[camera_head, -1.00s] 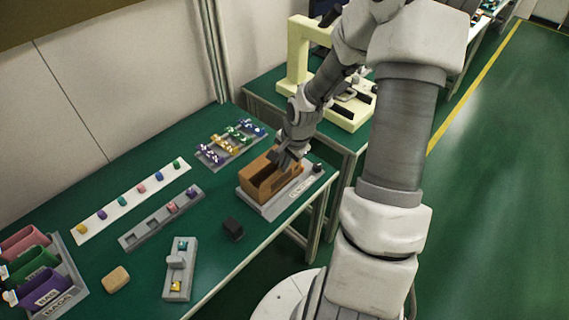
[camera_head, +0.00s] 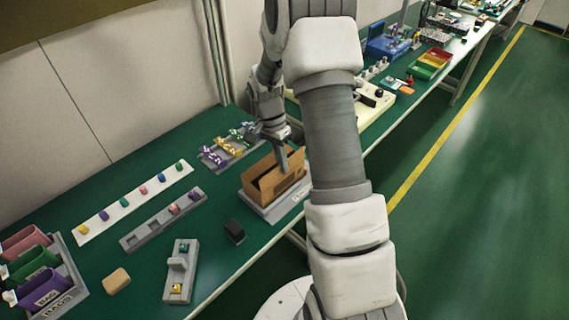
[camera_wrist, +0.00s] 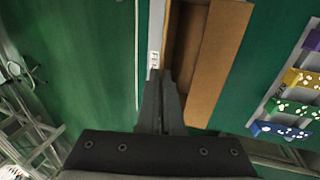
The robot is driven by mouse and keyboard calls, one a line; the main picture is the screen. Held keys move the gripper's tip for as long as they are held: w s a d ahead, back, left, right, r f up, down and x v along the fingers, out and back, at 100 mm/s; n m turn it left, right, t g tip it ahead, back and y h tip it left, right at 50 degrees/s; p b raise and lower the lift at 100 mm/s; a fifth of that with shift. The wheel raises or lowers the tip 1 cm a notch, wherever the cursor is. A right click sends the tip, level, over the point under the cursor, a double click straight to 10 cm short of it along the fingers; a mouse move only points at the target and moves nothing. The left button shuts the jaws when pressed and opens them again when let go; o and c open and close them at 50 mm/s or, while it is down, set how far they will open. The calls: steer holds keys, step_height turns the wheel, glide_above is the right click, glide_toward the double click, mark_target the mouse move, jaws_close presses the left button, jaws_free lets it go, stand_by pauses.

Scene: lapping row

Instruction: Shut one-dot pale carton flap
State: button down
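The tan cardboard carton (camera_head: 282,184) sits on a grey base (camera_head: 270,212) at the right end of the near green bench. Its top is at least partly open, with a dark slot showing. A flap (camera_head: 264,165) stands tilted along its far side; the flap also shows as a wide tan panel in the wrist view (camera_wrist: 218,58). I cannot make out any dots. My gripper (camera_head: 283,168) points down at the carton's right end. In the wrist view its dark fingers (camera_wrist: 164,76) are together, with nothing seen between them, beside the flap's edge. Contact is unclear.
A rack of purple, yellow, green and blue pieces (camera_head: 211,160) stands just behind the carton. A black block (camera_head: 234,231) lies in front to the left. A pale yellow machine (camera_head: 372,103) is beyond my arm.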

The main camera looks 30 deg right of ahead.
steer(key=shift+w+a+f+g+h+b, duration=0.15)
steer(key=shift+w+f+g+h+b, duration=0.3)
steer(key=shift+g, duration=0.95)
steer(key=shift+w+a+f+g+h+b, duration=0.25)
steer(key=shift+g+h+b, duration=0.35)
steer(key=shift+g, duration=0.8)
steer(key=shift+w+a+f+g+h+b, duration=0.1)
steer(key=shift+w+f+g+h+b, duration=0.3)
steer(key=shift+g, duration=1)
steer(key=shift+w+r, duration=0.1)
steer(key=c, duration=1.1)
jaws_free()
steer(key=shift+o, duration=0.2)
steer(key=shift+r, duration=0.15)
